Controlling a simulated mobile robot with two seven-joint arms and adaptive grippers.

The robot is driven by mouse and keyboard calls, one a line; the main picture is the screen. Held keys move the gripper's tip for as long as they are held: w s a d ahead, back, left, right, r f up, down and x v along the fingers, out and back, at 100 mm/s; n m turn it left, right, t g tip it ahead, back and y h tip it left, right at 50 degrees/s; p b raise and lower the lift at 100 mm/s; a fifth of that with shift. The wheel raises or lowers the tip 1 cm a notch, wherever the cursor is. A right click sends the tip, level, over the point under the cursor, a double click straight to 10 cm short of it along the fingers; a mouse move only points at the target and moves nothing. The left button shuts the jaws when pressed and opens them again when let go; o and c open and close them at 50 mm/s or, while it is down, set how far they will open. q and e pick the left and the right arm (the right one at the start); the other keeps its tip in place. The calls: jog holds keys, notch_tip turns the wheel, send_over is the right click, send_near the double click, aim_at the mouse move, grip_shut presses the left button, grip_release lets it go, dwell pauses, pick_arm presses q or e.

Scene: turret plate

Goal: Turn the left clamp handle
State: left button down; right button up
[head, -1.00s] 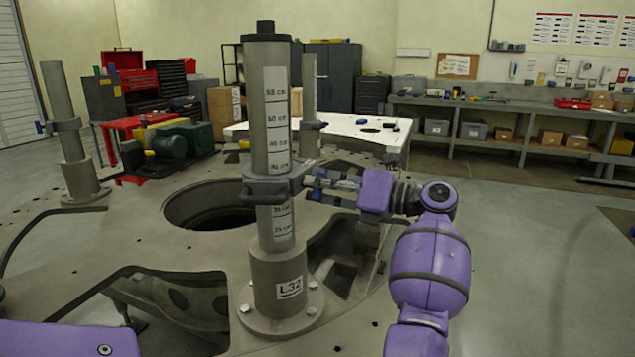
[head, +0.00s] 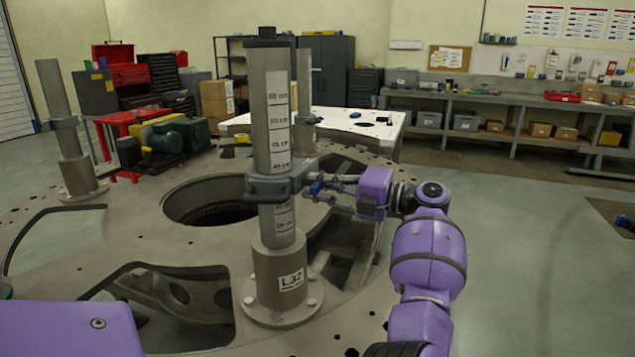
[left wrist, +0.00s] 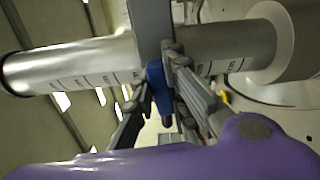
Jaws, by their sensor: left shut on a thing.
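The near grey post (head: 279,215), marked with a centimetre scale and an "L32" label, stands on the turret plate (head: 130,235). A dark grey clamp (head: 268,187) rings it about halfway up. The clamp's blue handle (head: 316,188) is on its right side. My left gripper (head: 320,190) reaches it from the right and is shut on this handle. In the left wrist view, the blue handle (left wrist: 156,78) lies between the fingers, partly hidden by them, beside the clamp (left wrist: 152,25). My right gripper is not in view.
A far-left post (head: 74,155) and a back post (head: 304,90) also carry clamps. The plate has a large round hole (head: 208,203) and other cutouts. A white table (head: 350,123) stands behind, and a workbench (head: 480,106) lines the back right.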

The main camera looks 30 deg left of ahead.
pick_arm(q)
jog(key=shift+r+m, duration=0.1)
jog(key=shift+m, duration=0.6)
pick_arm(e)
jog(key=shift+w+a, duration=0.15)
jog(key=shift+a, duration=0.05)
pick_arm(q)
jog(key=c, duration=1.8)
grip_release()
jog(key=shift+o, duration=0.4)
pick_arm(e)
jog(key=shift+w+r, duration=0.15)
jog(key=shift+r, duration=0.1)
pick_arm(q)
jog(key=w+d, duration=0.2)
jog(key=d, duration=1)
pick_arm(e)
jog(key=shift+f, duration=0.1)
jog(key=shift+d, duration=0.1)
